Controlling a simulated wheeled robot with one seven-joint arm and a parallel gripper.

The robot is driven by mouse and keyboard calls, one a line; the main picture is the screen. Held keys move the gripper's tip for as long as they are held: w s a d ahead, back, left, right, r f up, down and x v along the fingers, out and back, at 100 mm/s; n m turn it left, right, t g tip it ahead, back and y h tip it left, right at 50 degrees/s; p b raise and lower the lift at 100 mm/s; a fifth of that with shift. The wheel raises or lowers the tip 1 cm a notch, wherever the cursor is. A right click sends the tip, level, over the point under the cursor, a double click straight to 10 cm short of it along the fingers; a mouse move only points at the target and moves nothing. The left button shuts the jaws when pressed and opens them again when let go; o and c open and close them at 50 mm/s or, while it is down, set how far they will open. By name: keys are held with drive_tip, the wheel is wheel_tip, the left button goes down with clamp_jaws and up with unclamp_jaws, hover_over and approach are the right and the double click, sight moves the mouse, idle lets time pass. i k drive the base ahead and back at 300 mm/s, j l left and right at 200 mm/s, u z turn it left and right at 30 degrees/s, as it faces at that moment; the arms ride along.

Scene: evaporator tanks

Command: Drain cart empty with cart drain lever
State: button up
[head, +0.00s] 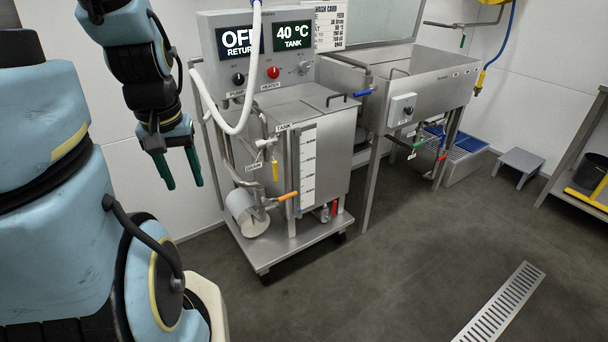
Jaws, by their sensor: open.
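The steel cart (345,150) stands left of centre, with a white level scale (307,165) on its tank front. An orange lever (288,196) sticks out at the lower front of the tank. A red lever (334,208) shows low by the cart's right front corner. I cannot tell from the labels which is the drain lever. The liquid inside the tank is hidden. My gripper (182,182) is open and empty, with green fingers pointing down, left of the cart and apart from it.
A control panel (262,50) reads OFF and 40 °C. A white hose (243,115) hangs in front of it. A steel sink (430,85) with a blue lever (363,93) stands right of the cart. A floor drain grate (500,303) lies front right. The floor (400,255) between is clear.

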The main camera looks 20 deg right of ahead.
sight(329, 218)
drive_tip(key=i+l+u, duration=0.1)
drive_tip(key=i+l, duration=0.7)
drive_tip(key=l, duration=0.25)
drive_tip(key=u, duration=0.05)
